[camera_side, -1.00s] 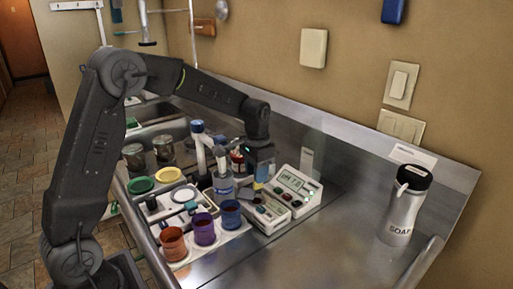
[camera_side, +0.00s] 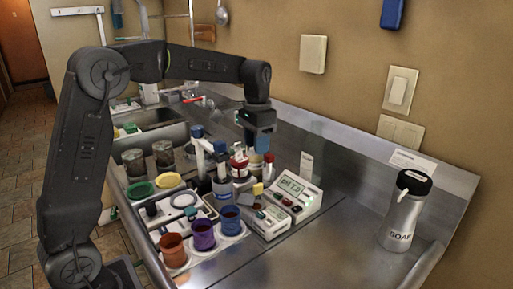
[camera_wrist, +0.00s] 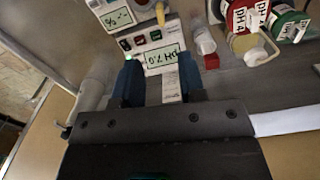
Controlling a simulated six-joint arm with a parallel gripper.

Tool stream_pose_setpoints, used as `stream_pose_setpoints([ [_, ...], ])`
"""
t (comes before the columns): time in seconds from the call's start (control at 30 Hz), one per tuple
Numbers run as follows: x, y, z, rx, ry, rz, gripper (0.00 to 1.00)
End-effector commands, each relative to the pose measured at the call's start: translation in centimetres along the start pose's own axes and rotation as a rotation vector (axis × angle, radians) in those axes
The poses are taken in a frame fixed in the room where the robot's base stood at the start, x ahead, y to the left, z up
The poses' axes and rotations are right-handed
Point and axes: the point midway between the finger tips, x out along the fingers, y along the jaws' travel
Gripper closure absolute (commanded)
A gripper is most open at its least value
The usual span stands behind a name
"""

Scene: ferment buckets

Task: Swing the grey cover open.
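A white pH meter (camera_side: 296,192) with a "pH 7.0" display and several buttons stands on the steel counter. A smaller white box (camera_side: 266,223) with buttons lies in front of it, with a yellow piece (camera_side: 257,189) at its left end. The yellow piece also shows in the wrist view (camera_wrist: 160,14). I cannot clearly make out which part is the grey cover. My gripper (camera_side: 259,143) is above and behind the devices, pointing down. In the wrist view my gripper (camera_wrist: 160,80) has its two blue fingers apart, with nothing held between them; the meter's display shows beyond them.
Orange (camera_side: 174,250), purple (camera_side: 203,235) and blue (camera_side: 230,220) cups stand at the front left. Bottles (camera_side: 221,182) crowd beside the boxes. A soap bottle (camera_side: 402,212) stands at the right. The counter between it and the meter is clear.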

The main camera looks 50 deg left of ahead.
Motion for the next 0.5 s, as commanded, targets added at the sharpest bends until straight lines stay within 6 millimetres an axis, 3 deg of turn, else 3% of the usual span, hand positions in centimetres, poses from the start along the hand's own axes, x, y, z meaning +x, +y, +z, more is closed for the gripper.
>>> stream_pose_setpoints([
  [0.3, 0.4, -0.3, -4.0, 0.013, -0.206, 0.004, 0.63],
  [0.5, 0.9, -0.1, -5.5, 0.005, -0.341, 0.001, 0.63],
])
